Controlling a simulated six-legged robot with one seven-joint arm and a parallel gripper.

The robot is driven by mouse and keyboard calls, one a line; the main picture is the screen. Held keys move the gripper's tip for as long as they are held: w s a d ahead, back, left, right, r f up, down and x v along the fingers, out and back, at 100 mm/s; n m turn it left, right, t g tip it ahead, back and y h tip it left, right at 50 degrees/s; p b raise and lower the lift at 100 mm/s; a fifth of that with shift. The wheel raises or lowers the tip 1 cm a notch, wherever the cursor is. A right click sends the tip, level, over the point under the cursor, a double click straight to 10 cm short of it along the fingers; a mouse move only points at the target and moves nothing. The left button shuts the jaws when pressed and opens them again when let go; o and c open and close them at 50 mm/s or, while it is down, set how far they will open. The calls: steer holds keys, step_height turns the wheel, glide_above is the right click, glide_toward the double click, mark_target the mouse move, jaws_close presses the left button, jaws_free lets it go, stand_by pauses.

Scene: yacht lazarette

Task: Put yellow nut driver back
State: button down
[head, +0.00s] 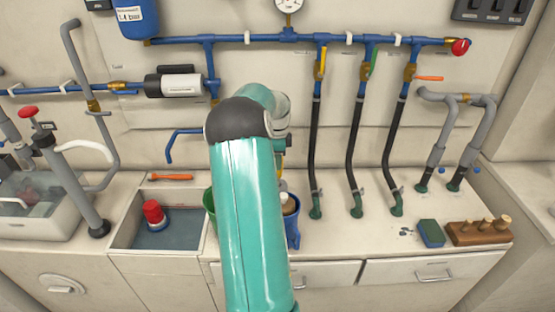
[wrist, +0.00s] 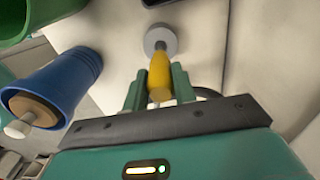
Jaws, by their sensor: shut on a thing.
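My gripper (wrist: 158,90) is shut on the yellow nut driver (wrist: 159,70) in the wrist view. The yellow handle sits between the two green fingers. A dark shaft leads from the handle to a round grey disc (wrist: 160,38) beside the pale surface; I cannot tell whether the disc is part of the tool or fixed there. In the head view my teal arm hides the gripper and most of what it holds.
A blue cup (wrist: 60,85) holding a brown-and-white item and a green container (wrist: 22,20) lie left in the wrist view. In the head view, a sink (head: 170,236), hoses (head: 352,150), a sponge (head: 431,233) and a wooden block (head: 478,234) surround clear counter.

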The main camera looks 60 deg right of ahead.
steer(key=shift+w+f, duration=0.1)
steer(key=shift+f, duration=0.05)
steer(key=c, duration=1.1)
jaws_free()
step_height(320, 180, up, 12)
steer(key=shift+r, duration=0.2)
